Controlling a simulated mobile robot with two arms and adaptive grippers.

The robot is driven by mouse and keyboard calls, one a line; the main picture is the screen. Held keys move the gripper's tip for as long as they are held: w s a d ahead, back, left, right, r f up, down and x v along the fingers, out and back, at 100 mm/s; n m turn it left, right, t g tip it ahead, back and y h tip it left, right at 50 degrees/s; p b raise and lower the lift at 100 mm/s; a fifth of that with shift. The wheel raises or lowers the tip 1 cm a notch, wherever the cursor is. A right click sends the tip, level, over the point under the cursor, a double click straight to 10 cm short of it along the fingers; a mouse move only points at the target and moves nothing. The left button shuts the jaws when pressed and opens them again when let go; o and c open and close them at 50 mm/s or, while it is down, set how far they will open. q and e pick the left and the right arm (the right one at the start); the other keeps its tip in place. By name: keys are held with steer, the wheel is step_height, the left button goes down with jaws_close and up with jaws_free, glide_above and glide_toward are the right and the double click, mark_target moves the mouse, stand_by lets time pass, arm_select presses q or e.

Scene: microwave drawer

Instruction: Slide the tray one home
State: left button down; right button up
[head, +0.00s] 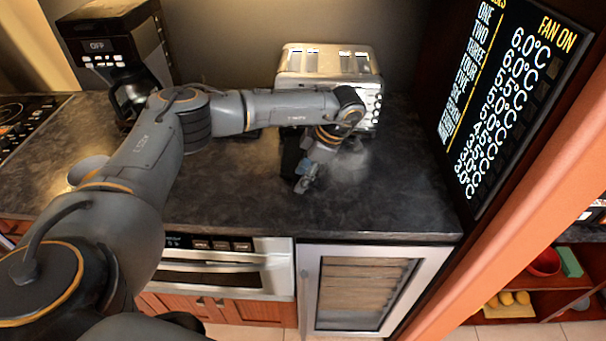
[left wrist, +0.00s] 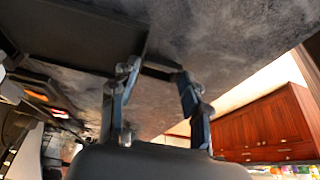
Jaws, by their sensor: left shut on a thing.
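My left gripper (head: 306,180) is low over the dark countertop, in front of the toaster. It is shut on the edge of a black flat thing (head: 291,152), which lies on or just above the counter. In the left wrist view the blue-grey fingers of the left gripper (left wrist: 157,82) stand on either side of a short dark bar at the edge of the black thing (left wrist: 75,32). I cannot tell whether this is tray one; no label shows on it. My forearm hides part of it. My right gripper is not in view.
A steel toaster (head: 328,62) stands behind my wrist, a coffee maker (head: 110,50) at the back left. A black display panel (head: 512,95) borders the counter on the right. Below are a drawer appliance (head: 215,270) and a glass-door cabinet (head: 362,290). Counter right of my gripper is clear.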

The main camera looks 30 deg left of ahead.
mark_target(299, 162)
arm_select(q)
steer(key=shift+w+a, duration=0.1)
steer(key=shift+w, duration=0.05)
stand_by(0.5)
steer(key=shift+w+a+b, duration=0.2)
steer(key=shift+w+b, duration=0.2)
steer(key=shift+b, duration=0.05)
steer(key=shift+w+a+b, duration=0.3)
steer(key=shift+w, duration=0.2)
steer(key=shift+w+a, duration=0.1)
steer(key=shift+w+a+b, duration=0.35)
steer(key=shift+w+b, duration=0.15)
steer(key=shift+w, duration=0.05)
steer(key=shift+w+a+b, duration=0.3)
steer(key=shift+w+b, duration=0.15)
steer(key=shift+w, duration=0.1)
steer(key=shift+w+a+b, duration=0.55)
steer(key=shift+w+b, duration=0.25)
steer(key=shift+w, duration=0.1)
steer(key=shift+w+a, duration=0.2)
steer(key=shift+w, duration=0.05)
